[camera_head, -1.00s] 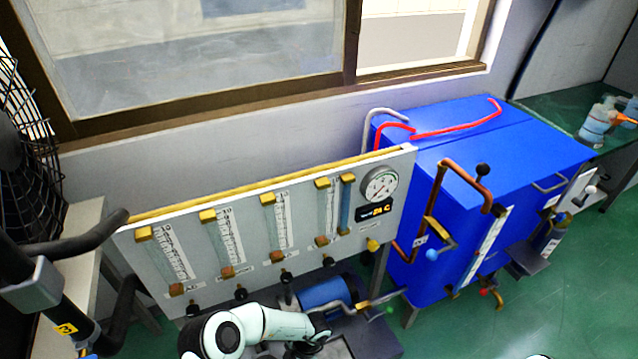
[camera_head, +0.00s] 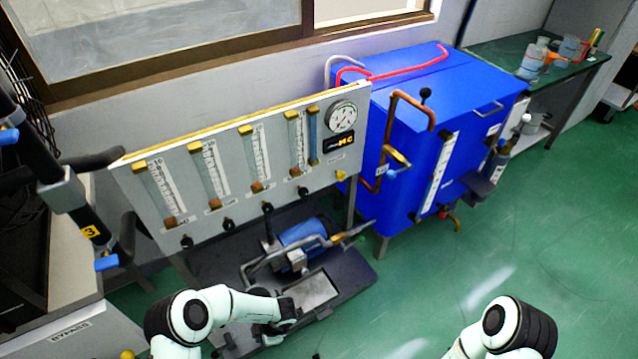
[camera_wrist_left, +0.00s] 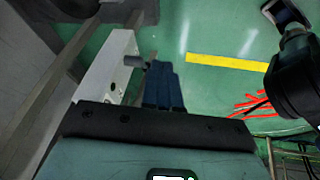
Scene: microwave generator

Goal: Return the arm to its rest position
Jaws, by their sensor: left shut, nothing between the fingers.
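My left arm (camera_head: 235,303) comes in at the bottom left of the head view, bent, with its wrist end in front of the pump tray. In the left wrist view, my left gripper (camera_wrist_left: 163,88) has its dark blue fingers together, with nothing held between them. Green floor shows beyond the fingertips. My right arm (camera_head: 510,325) shows only as a white and black bent link at the bottom right of the head view; its gripper is out of view.
A flowmeter panel (camera_head: 228,193) stands behind a dark tray (camera_head: 345,290) holding a blue motor (camera_head: 302,235). A large blue cabinet (camera_head: 440,100) with copper pipes stands right of it. A bench (camera_head: 490,48) is at the back right. Green floor at right is open.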

